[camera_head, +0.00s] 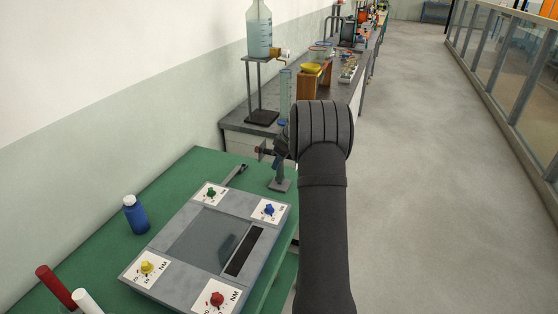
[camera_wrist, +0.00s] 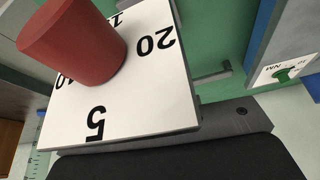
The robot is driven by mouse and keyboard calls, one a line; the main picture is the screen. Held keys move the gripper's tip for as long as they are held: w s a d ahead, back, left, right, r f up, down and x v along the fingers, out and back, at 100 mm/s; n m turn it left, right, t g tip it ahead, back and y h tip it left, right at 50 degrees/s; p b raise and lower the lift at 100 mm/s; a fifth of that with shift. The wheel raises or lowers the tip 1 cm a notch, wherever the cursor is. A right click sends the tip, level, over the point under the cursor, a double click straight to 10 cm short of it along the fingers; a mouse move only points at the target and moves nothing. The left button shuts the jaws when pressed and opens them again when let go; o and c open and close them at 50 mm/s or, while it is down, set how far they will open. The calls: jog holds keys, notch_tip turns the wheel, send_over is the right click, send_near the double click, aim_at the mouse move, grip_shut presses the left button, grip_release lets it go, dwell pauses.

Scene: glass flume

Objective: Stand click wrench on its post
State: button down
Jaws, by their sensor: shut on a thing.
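My gripper (camera_head: 279,152) is beyond the grey panel, near the green table's far right corner, and its fingers are mostly hidden by the wrist. It is shut on what I take to be the click wrench, whose small dark red end (camera_head: 261,151) shows left of the wrist. In the wrist view, a red knob (camera_wrist: 72,42) on a white numbered dial plate (camera_wrist: 150,90) fills the near left, above the table. A thin upright with a grey square base (camera_head: 280,185) shows below the gripper. I cannot tell whether this is the post or whether it touches the wrench.
The grey panel (camera_head: 150,248) carries green, blue, yellow and red knobs. A dark bar (camera_head: 237,174) lies behind it on the green table (camera_head: 180,185). A blue bottle (camera_head: 136,216) stands left. A bench with a large bottle (camera_head: 260,35) and measuring cylinder (camera_head: 285,90) is beyond.

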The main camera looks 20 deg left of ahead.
jog(key=shift+f, duration=0.45)
dwell(0.3)
jog(key=c, duration=1.2)
grip_release()
jog(key=shift+o, duration=0.4)
jog(key=shift+f, duration=0.1)
jog(key=w+v, duration=0.1)
jog(key=v, duration=1.6)
jog(key=shift+s+r, duration=0.35)
jog(key=shift+s, duration=0.15)
jog(key=shift+d, duration=0.1)
jog(key=x, duration=1.7)
jog(key=shift+f, duration=0.3)
